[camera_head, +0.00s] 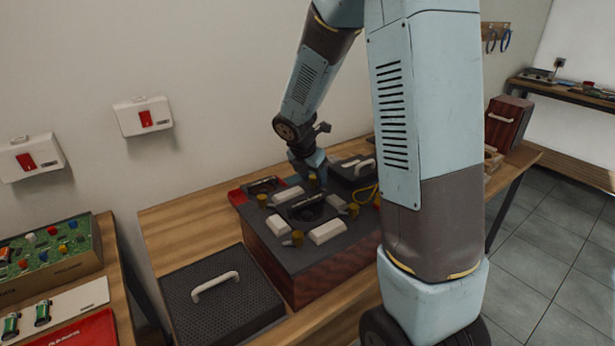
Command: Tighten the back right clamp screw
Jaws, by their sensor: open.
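A dark-topped hi-fi unit with reddish wooden sides (272,252) stands on the wooden bench. Its top carries several brass clamp screws, pale blocks and a dark round part (310,208) in the middle. The back right clamp screw (313,181) is just below my gripper (314,170), which comes down from above at the rear of the top. The jaws are open; whether they surround or touch the screw is too small to tell. The front clamp screw (297,238), left clamp screw (262,200) and right clamp screw (352,210) stand clear of my gripper.
A dark perforated cover with a pale handle (222,300) lies at front left. Another dark cover with a handle (352,172) and a red tray (240,195) lie behind the unit. My arm hides the bench's right part. Bench space at left (180,235) is clear.

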